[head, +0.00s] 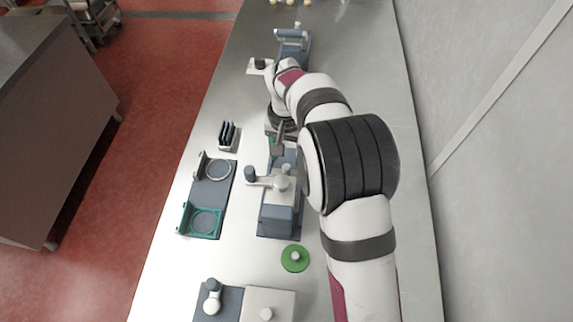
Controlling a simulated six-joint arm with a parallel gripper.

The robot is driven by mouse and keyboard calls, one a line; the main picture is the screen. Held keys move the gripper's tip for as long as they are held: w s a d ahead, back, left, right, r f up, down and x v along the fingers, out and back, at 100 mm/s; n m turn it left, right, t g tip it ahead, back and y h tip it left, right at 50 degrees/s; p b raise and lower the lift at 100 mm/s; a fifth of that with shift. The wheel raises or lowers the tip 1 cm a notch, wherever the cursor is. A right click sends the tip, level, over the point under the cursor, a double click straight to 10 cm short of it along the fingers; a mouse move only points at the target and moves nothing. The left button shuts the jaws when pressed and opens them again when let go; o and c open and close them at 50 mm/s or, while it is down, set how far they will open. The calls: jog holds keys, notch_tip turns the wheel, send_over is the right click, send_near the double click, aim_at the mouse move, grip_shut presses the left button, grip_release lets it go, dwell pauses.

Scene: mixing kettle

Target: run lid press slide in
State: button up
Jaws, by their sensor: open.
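A blue-grey station (281,221), which looks like the lid press, stands mid-table with a white top part and a rounded knob (285,170). A white bar reaches left from it to a dark blue-grey knob (250,173). My gripper (277,149) is open at the far end of this station, seen small from behind and above. Its fingertips are hard to make out, and I cannot tell whether they touch the station. A bit of green shows beside the gripper. A green disc with a pale knob (295,258), perhaps a lid, lies on the table nearer the camera.
A plate with a pale ring (217,168) and a green-framed nest (205,221) lies left. A rack of dark slabs (228,136) stands behind it. A knobbed unit (267,298) is at the front, another device (291,46) at the back. A wall runs along the right.

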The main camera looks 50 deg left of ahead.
aim_at(287, 166)
notch_tip(287, 166, down, 6)
jog(key=shift+r, duration=0.15)
jog(key=shift+c, duration=0.2)
grip_shut()
dwell(1.2)
